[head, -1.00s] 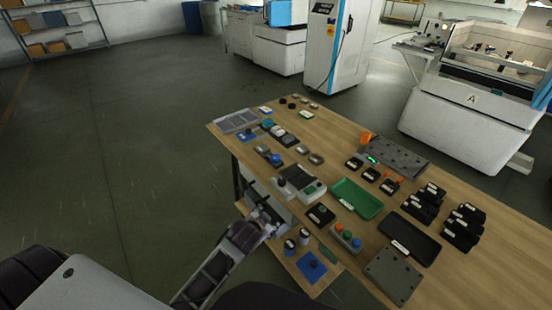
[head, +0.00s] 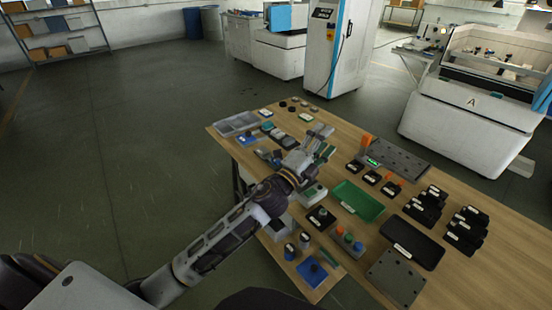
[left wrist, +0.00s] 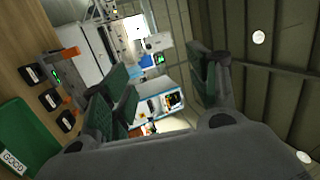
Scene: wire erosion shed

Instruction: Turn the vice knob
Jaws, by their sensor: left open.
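My left gripper (head: 322,143) reaches over the middle of the table, fingers apart and empty. In the left wrist view its two dark green-padded fingers (left wrist: 160,88) are spread wide with nothing between them. A small grey device with a blue part (head: 268,155), possibly the vice, lies left of the gripper and is partly covered by it; I cannot make out its knob for certain. A grey box with green buttons (head: 313,193) sits under my wrist, mostly hidden. My right gripper is not in view.
The wooden table (head: 470,282) carries a green tray (head: 356,201), also in the left wrist view (left wrist: 25,135), a black tray (head: 411,242), several black blocks, a grey plate with an orange part (head: 393,158), and a button box (head: 346,238). White machines stand behind; floor at left is clear.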

